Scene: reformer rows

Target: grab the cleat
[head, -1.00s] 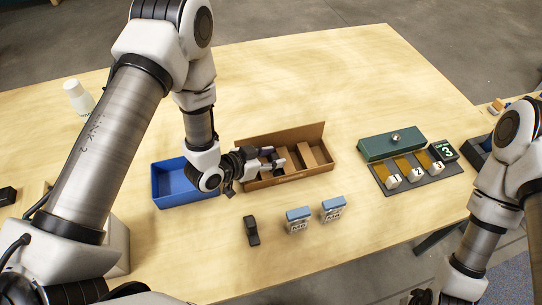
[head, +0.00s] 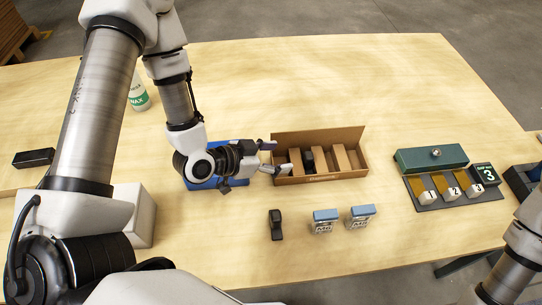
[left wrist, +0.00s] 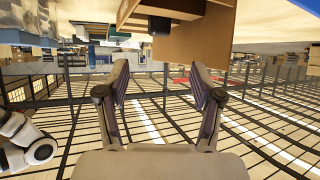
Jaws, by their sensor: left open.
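A small black piece (head: 276,225), which looks like a cleat, stands on the table in front of the cardboard box (head: 320,177). A similar dark piece (head: 318,158) sits among the box's dividers. My left gripper (head: 275,158) is open and empty at the box's left end, behind the black piece on the table and apart from it. In the left wrist view, the open fingers (left wrist: 164,92) have nothing between them, and the cardboard box (left wrist: 195,40) shows above them. My right forearm is at the lower right; its gripper is out of view.
Two blue-topped packs (head: 325,221) (head: 361,215) stand right of the black piece. A blue tray (head: 232,183) lies partly hidden under my left gripper. A green case (head: 431,159) and a numbered mat (head: 428,207) are at right. A white bottle (head: 138,95) stands behind my left arm.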

